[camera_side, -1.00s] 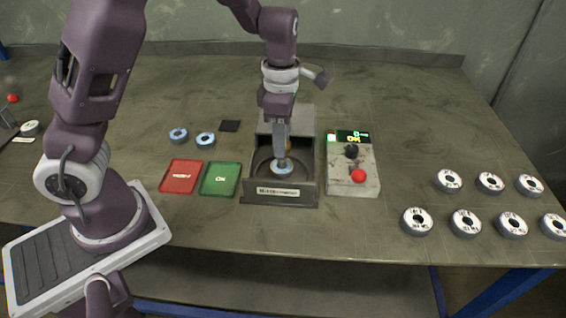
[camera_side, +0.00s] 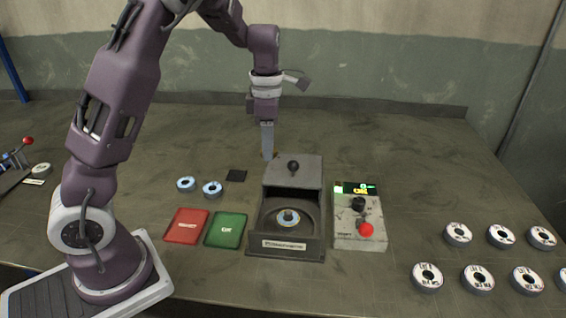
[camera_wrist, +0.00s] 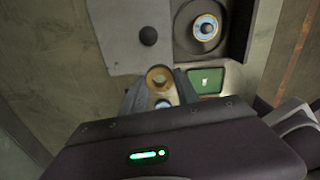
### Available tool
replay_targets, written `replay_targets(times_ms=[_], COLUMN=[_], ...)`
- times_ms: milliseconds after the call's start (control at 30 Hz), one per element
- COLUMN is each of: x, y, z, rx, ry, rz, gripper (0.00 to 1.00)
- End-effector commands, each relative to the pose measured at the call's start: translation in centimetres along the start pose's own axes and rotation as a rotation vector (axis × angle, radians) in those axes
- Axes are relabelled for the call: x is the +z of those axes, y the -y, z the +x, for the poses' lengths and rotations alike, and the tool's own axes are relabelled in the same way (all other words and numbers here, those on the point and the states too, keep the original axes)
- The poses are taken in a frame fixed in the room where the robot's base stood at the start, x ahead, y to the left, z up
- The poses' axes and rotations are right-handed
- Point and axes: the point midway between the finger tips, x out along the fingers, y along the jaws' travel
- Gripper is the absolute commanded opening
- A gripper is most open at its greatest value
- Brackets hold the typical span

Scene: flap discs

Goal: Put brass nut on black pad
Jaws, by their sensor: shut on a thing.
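My gripper (camera_side: 269,156) is shut on the brass nut (camera_wrist: 160,78), a gold ring held between the fingertips in the wrist view. In the side view only a small brass edge of it shows beside the fingers. The gripper is raised above the table, behind the tester box and to the right of the black pad in the picture.
The tester box (camera_side: 285,243) holds a flap disc (camera_side: 288,218) on its spindle, and its lid with a black knob stands behind. Two blue-rimmed discs, red tray (camera_side: 186,226) and green tray (camera_side: 226,230) lie left. A control box (camera_side: 358,236) and several discs are right.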

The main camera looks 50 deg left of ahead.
Motion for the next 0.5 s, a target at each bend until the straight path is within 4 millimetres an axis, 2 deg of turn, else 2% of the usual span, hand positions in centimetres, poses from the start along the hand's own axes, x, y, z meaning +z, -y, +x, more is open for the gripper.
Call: replay_targets(times_ms=[33,200,300,500], x=[-1.2,-5.1,-7.0,-10.2], y=[-1.7,-6.2,-8.1,-10.5], z=[0.0,0.2,0.2,0.3], rx=[0.001,-0.003,-0.003,-0.007], ry=[-0.001,-0.001,0.001,0.003], rz=[-0.037,-0.131,-0.172,-0.234], gripper=[0.0,0.0,0.0,0.0])
